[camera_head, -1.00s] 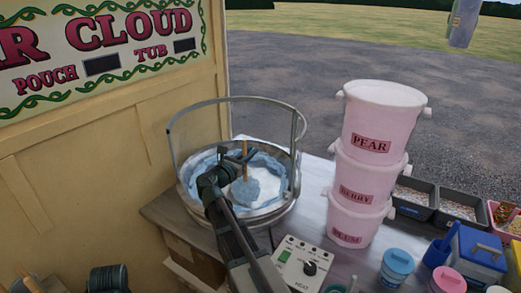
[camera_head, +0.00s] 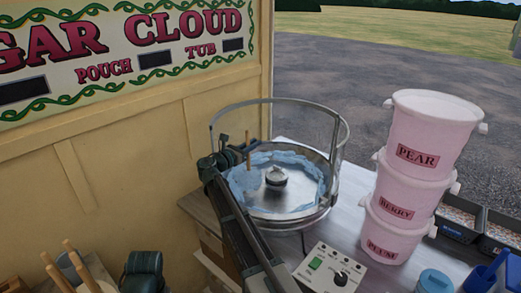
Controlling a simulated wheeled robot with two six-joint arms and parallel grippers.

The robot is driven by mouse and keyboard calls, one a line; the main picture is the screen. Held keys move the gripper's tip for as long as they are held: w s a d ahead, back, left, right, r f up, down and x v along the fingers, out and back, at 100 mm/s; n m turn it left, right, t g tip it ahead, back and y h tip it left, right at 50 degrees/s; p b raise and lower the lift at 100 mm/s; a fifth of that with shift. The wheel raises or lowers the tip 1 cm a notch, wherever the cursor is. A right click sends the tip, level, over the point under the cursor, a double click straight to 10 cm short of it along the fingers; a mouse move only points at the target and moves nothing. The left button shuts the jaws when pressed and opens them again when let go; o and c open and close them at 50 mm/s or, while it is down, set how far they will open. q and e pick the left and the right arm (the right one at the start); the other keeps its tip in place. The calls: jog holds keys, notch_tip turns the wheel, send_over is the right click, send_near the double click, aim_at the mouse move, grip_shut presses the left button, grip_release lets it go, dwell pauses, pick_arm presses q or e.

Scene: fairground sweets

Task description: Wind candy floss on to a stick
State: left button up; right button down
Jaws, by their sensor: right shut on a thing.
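My right gripper (camera_head: 238,160) is at the bowl's left side, shut on a wooden stick (camera_head: 248,152). The stick is near upright, with a blue floss clump (camera_head: 243,181) around its lower end, inside the bowl's left edge. The gripper and arm hide part of the left rim.
A control box (camera_head: 328,268) with a knob stands in front of the bowl. Stacked pink tubs (camera_head: 418,165) rise close on its right. A yellow panel (camera_head: 130,150) stands behind left. Several wooden sticks (camera_head: 75,258) stand at lower left.

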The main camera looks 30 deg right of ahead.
jog(key=w+d, duration=1.1)
jog(key=d, duration=0.1)
jog(key=s+v, duration=0.1)
jog(key=v, duration=1)
jog(key=s+d, duration=0.1)
jog(key=s, duration=1.4)
jog(key=shift+s, duration=0.25)
jog(key=shift+d, duration=0.1)
